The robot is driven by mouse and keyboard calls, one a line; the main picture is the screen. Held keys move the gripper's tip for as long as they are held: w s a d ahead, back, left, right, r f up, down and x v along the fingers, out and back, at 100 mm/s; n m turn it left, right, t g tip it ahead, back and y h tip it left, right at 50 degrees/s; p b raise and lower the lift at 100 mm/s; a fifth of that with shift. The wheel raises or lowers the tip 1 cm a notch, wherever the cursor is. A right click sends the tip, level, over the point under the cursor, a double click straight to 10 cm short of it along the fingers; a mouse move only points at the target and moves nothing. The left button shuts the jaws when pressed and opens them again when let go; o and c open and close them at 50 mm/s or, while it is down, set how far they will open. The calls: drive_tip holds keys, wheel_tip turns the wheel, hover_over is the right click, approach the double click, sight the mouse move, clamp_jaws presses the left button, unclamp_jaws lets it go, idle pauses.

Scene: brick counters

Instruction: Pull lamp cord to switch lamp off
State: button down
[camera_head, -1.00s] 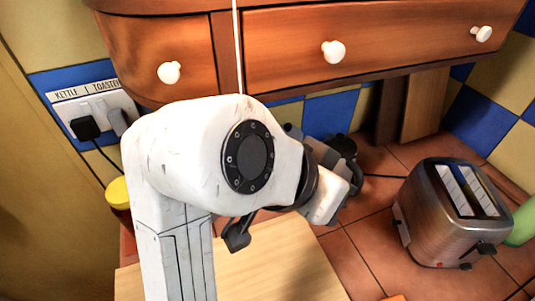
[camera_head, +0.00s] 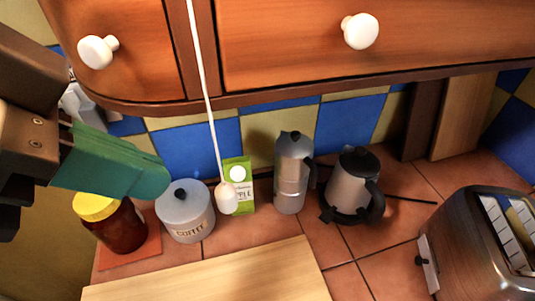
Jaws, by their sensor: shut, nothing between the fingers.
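A white lamp cord (camera_head: 207,95) hangs down in front of the wooden cabinet. It ends in a white pull knob (camera_head: 228,198), seen in front of a green and white carton. My gripper (camera_head: 160,182) enters from the left with green fingers pressed together, shut and empty. Its tip is to the left of the cord and apart from it in the picture. How far apart they are in depth I cannot tell. The lamp itself is not in view.
Below are a coffee tin (camera_head: 186,222), a jar with a yellow lid (camera_head: 118,230), a carton (camera_head: 246,180), a moka pot (camera_head: 292,178), a kettle (camera_head: 352,190) and a toaster (camera_head: 480,245). A wooden board (camera_head: 215,278) lies in front. The cabinet (camera_head: 280,45) overhangs the counter.

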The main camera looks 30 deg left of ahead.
sight(226, 197)
drive_tip(key=b+x, duration=0.6)
drive_tip(key=x, duration=0.1)
idle(0.5)
idle(0.3)
drive_tip(key=shift+r, duration=0.1)
drive_tip(key=s, duration=0.1)
drive_tip(key=p, duration=0.1)
drive_tip(key=s+a+p, duration=0.1)
drive_tip(key=shift+s+r, duration=0.3)
drive_tip(key=shift+r, duration=0.1)
drive_tip(key=shift+s, duration=0.1)
